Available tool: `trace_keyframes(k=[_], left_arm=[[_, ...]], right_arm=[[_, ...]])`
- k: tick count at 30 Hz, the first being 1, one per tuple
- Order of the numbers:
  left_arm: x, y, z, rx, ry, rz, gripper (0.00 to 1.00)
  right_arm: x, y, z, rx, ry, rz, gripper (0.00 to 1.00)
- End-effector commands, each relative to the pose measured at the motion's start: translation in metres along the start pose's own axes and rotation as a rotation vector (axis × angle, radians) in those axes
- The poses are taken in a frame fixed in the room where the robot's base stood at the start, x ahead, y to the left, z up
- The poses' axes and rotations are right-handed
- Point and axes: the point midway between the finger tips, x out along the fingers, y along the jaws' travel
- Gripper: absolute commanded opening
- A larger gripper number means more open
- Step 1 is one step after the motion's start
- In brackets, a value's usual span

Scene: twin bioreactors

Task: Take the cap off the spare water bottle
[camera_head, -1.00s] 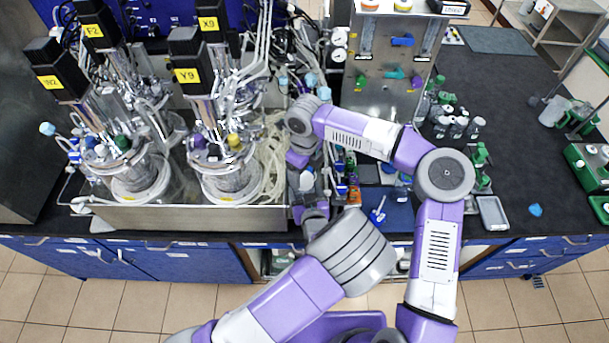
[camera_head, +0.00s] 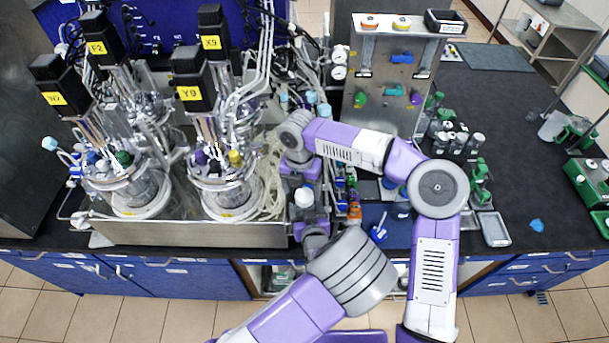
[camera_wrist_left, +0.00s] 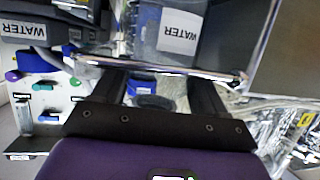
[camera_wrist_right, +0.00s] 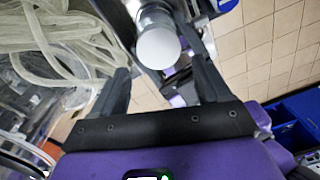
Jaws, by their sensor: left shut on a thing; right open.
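The spare water bottle's white cap (camera_head: 303,197) shows at the bench's front edge, right of the bioreactor tray. In the right wrist view the round white cap (camera_wrist_right: 158,45) faces me near the fingertips of my right gripper (camera_wrist_right: 157,50). That gripper is open; I cannot tell whether its fingers touch the cap. In the head view my right gripper (camera_head: 301,170) points down just behind the cap. My left gripper (camera_head: 307,218) is shut on the bottle below the cap; its grip is mostly hidden. In the left wrist view a WATER label (camera_wrist_left: 180,31) shows beyond its fingers.
Twin bioreactors stand in a steel tray (camera_head: 190,234) at the left, with pale tubing beside my right gripper. A blue mat (camera_head: 398,232) with small items lies to the right. A grey tray (camera_head: 494,230) and green-capped bottles stand farther right. Dark bench beyond is partly clear.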

Motion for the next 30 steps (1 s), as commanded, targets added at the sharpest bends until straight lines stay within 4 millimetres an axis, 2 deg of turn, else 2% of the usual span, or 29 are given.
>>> trace_keyframes(k=[1,30], left_arm=[[-0.001,-0.001,0.005,0.005,-0.014,-0.001,0.00],[-0.001,-0.001,0.005,0.005,-0.014,0.000,0.00]], right_arm=[[-0.001,0.000,0.000,0.094,-0.002,-0.003,0.77],[-0.017,-0.002,0.001,2.084,-0.001,0.004,0.77]])
